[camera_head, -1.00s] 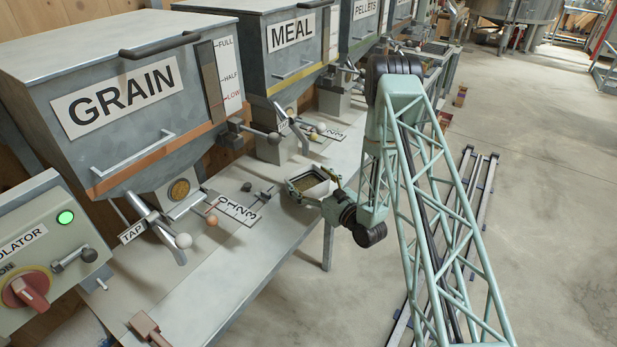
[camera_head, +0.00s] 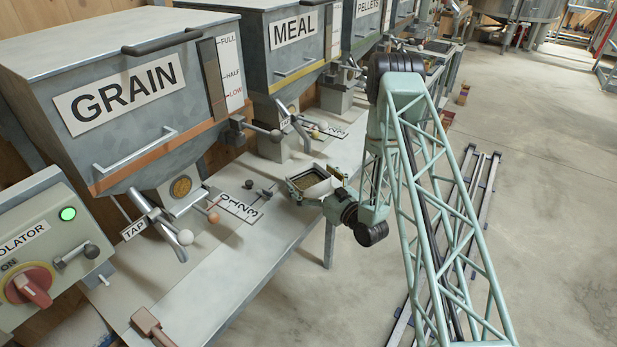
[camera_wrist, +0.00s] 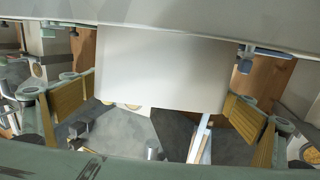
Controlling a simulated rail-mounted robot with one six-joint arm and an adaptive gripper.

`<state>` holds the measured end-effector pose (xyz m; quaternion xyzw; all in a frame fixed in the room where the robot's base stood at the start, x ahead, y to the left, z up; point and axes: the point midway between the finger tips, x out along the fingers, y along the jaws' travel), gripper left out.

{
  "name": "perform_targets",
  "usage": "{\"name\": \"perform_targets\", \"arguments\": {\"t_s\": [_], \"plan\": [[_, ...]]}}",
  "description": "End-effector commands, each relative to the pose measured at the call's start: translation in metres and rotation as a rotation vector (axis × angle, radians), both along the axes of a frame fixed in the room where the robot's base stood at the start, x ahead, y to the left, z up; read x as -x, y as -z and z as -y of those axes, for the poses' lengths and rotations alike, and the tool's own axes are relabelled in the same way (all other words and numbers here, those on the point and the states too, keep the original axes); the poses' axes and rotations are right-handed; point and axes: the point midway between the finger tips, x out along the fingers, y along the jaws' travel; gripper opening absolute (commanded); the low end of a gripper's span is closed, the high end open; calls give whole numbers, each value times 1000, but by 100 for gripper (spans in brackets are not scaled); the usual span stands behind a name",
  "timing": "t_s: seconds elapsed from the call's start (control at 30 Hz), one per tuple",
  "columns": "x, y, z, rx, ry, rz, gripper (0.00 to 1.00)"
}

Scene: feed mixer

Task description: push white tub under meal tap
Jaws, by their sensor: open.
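The white tub (camera_head: 322,188) is on the bench by its front edge, with brownish contents. It stands toward the front and right of the meal tap (camera_head: 292,122), which is under the hopper marked MEAL (camera_head: 293,30). My gripper (camera_head: 308,181) is open, low over the bench at the tub, with its fingers spread around it. In the wrist view the tub's plain white wall (camera_wrist: 165,65) fills the upper middle between my yellow-padded fingers (camera_wrist: 155,108). A gap shows by the left pad; whether either finger touches the tub cannot be told.
The GRAIN hopper (camera_head: 125,95) and its tap (camera_head: 150,222) stand at the left. The bench's near left part is mostly bare.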

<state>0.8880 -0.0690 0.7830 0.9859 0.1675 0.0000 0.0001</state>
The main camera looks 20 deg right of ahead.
Motion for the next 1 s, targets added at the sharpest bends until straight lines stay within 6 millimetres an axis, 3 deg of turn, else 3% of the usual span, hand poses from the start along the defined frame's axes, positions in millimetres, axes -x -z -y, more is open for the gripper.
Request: {"name": "perform_targets", "arguments": {"t_s": [0.27,1.0], "plan": [[17,0,6,-2,1,-2,100],[101,1,36,-1,1,-1,100]]}}
